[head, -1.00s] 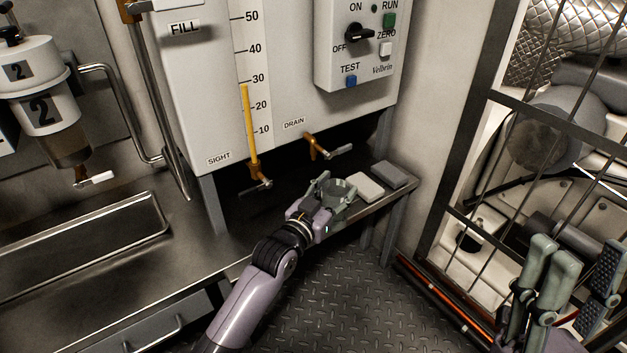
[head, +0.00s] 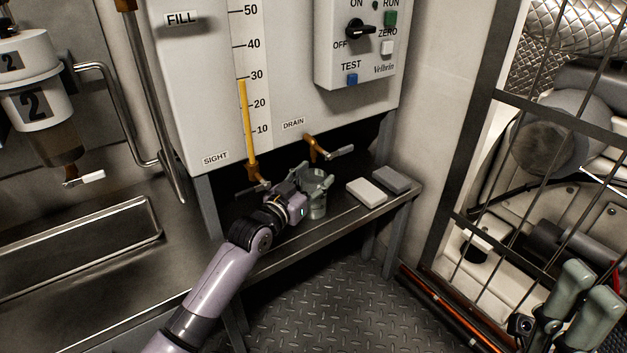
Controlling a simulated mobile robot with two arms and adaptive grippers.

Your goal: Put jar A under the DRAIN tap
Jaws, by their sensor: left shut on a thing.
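A grey-green jar (head: 317,207) stands upright on or just above the narrow shelf under the white cabinet. My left gripper (head: 315,181) is shut on it from the left, with fingers around its upper part. The brass DRAIN tap (head: 313,147) with a grey lever hangs from the cabinet's lower edge, right above the jar as seen here. The DRAIN label (head: 293,124) is above the tap. Any letter on the jar cannot be read. My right gripper (head: 580,300) is at the lower right, partly cut off by the frame, with two fingers apart and nothing seen between them.
The SIGHT tap (head: 255,175) with its yellow column is left of the DRAIN tap, close to my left wrist. A white block (head: 366,192) and a grey block (head: 391,180) lie on the shelf (head: 335,222) to the right. A barred cage (head: 450,210) stands at right.

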